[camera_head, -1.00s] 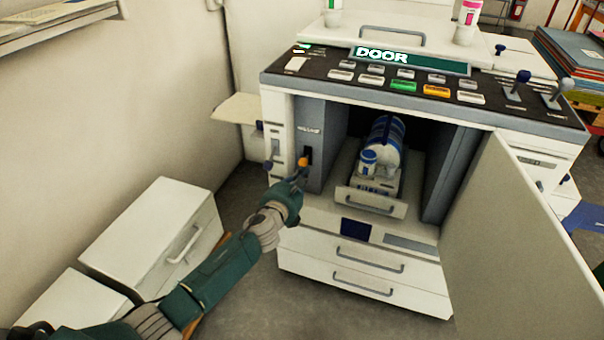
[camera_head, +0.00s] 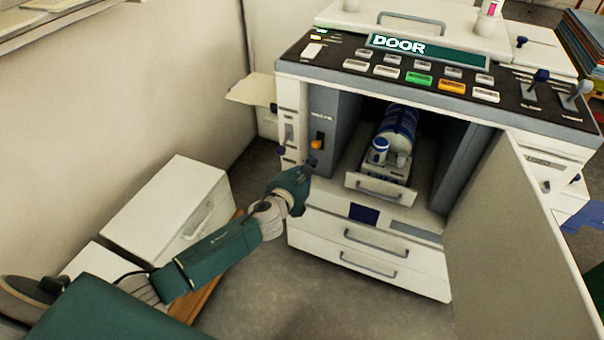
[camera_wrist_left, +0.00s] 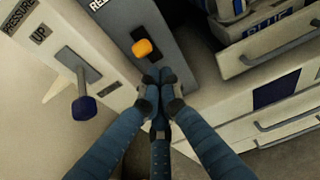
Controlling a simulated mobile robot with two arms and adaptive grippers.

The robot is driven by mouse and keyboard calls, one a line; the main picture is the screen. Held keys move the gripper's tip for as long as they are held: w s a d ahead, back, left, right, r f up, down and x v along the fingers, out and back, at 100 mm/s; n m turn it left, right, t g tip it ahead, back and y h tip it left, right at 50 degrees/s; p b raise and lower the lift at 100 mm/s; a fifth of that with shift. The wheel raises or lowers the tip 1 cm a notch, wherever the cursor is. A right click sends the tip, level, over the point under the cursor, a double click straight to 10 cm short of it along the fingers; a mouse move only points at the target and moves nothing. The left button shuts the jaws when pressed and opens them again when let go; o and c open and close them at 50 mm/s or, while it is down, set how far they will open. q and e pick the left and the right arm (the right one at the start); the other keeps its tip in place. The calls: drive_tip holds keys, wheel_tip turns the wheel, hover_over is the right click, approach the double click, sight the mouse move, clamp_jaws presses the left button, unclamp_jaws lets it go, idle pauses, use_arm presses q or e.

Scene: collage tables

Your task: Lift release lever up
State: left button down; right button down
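The release lever has an orange knob (camera_head: 317,144) and sits in a dark slot on the grey panel at the left of the open machine bay. The knob also shows in the wrist view (camera_wrist_left: 143,47), at the lower part of the slot. My left gripper (camera_head: 311,162) is just below the knob in the head view. In the wrist view its fingertips (camera_wrist_left: 160,78) are together with nothing between them, and a small gap to the knob shows. My right gripper is not in view.
A blue-knobbed pressure lever (camera_wrist_left: 84,107) stands left of the release panel. A blue-and-white drum unit (camera_head: 397,133) sits on a pulled-out tray inside the bay. The open door (camera_head: 515,240) swings out at right. White cabinets (camera_head: 165,210) stand at left.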

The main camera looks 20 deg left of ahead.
use_arm(q)
drive_tip(key=v, duration=0.7)
drive_tip(key=shift+s, duration=0.35)
drive_tip(key=shift+r, duration=0.1)
